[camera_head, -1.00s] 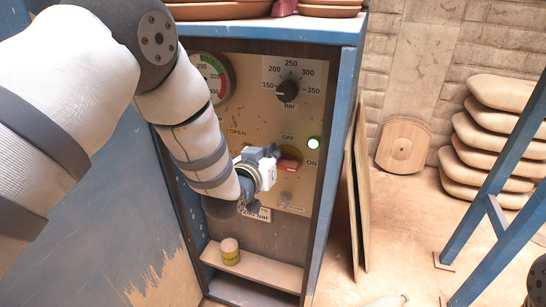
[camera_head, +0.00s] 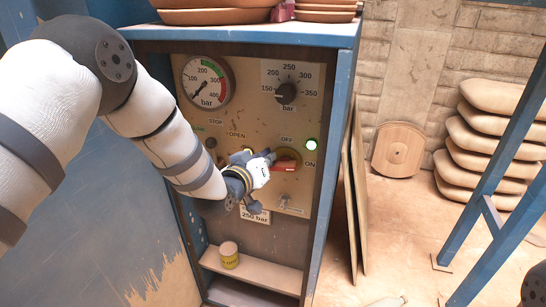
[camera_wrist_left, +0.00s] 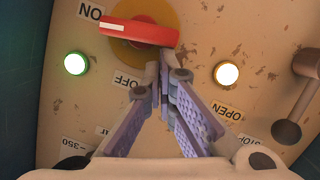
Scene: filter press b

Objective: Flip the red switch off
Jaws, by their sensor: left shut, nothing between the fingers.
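The red switch (camera_head: 286,166) sits on the press's control panel, with OFF printed above it and ON to its right. It also shows in the left wrist view (camera_wrist_left: 138,31), where the picture is turned over. Its handle lies level, with its white mark at the end towards ON. My left gripper (camera_head: 270,158) is shut and empty, just left of the switch. In the left wrist view its fingertips (camera_wrist_left: 166,58) are close to the unmarked end of the handle. I cannot tell whether they touch it. My right gripper is not in view.
A green lamp (camera_head: 311,144) glows right of the switch. A round gauge (camera_head: 208,82) and a pressure dial (camera_head: 286,92) are higher on the panel. A lit lamp (camera_wrist_left: 227,73) and a brown lever (camera_wrist_left: 296,100) are beside my fingers.

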